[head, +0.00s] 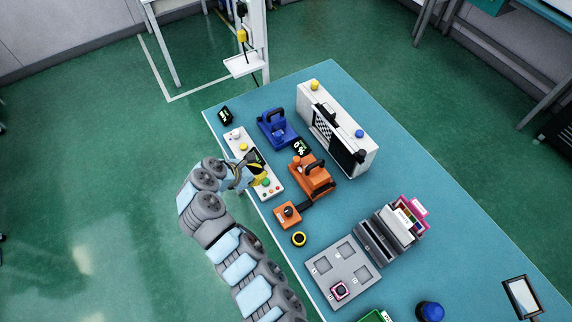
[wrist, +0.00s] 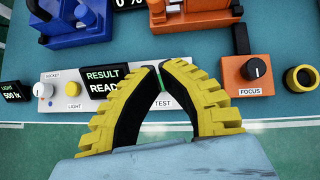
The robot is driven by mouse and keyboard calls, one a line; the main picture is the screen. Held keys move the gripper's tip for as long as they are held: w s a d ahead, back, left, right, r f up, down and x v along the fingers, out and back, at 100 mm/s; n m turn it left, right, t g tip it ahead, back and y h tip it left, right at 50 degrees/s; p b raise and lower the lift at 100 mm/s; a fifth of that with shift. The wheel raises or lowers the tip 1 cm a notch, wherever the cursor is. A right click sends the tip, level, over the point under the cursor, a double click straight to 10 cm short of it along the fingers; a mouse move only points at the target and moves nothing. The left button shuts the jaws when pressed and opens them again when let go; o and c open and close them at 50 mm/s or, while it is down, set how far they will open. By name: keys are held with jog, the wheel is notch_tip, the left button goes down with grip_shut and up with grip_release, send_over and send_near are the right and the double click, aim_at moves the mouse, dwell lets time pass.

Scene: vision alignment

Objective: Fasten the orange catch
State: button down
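The orange clamp fixture (head: 311,178), with a black handle, stands on the blue table right of my gripper in the head view. In the wrist view only its near edge (wrist: 195,20) shows at the top, so its catch is mostly out of frame. My gripper (head: 260,170) is over the white control panel, apart from the orange fixture. In the wrist view its yellow fingers (wrist: 160,70) meet at the tips with nothing seen between them.
The white panel (wrist: 60,92) has a display reading RESULT and a TEST label. A blue clamp fixture (head: 278,128), an orange focus box (head: 288,215), a yellow-black round button (head: 299,239) and a tall white box (head: 350,135) stand around. A grey tray (head: 325,268) lies nearer.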

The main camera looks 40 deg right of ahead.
aim_at(292, 164)
jog(key=x, duration=1)
jog(key=shift+d, duration=2)
